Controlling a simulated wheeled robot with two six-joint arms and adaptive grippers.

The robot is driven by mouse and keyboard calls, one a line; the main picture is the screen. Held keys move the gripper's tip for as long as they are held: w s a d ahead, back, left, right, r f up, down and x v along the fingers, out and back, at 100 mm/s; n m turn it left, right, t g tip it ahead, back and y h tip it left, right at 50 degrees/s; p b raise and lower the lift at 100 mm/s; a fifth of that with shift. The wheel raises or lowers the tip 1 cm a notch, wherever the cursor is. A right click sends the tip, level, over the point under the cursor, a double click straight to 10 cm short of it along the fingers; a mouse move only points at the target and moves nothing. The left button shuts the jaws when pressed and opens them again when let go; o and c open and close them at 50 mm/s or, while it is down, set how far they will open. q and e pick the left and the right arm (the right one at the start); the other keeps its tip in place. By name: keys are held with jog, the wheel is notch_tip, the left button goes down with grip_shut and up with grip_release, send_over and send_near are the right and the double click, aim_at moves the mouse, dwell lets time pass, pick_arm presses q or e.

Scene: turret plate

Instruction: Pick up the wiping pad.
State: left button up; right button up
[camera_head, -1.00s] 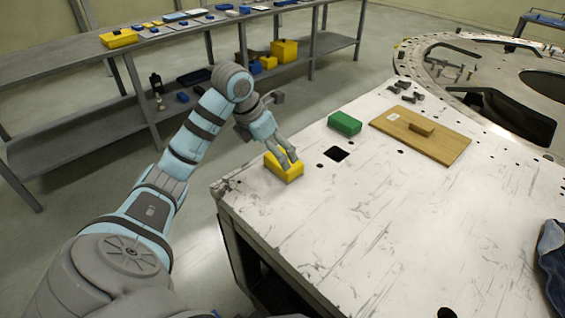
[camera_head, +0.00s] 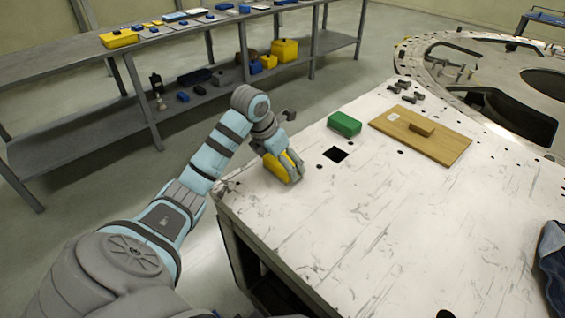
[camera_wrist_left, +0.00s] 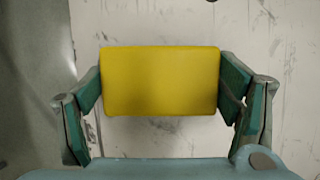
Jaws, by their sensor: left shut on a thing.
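My right gripper is not in view.
A green block (camera_head: 344,124) lies beside a square hole (camera_head: 335,154) in the worktable (camera_head: 350,230). A wooden board (camera_head: 440,147) with a handle lies to its right. Dark cloth (camera_head: 553,260) lies at the right edge. A grey shelf (camera_head: 75,62) stands behind. The table's middle is clear.

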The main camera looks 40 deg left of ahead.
pick_arm(q)
jog(key=shift+r, duration=0.1)
notch_tip(320, 180, up, 8)
jog(key=shift+w+f+p, duration=0.1)
jog(key=shift+p, duration=0.6)
notch_tip(320, 180, up, 12)
jog(key=p, duration=1.1)
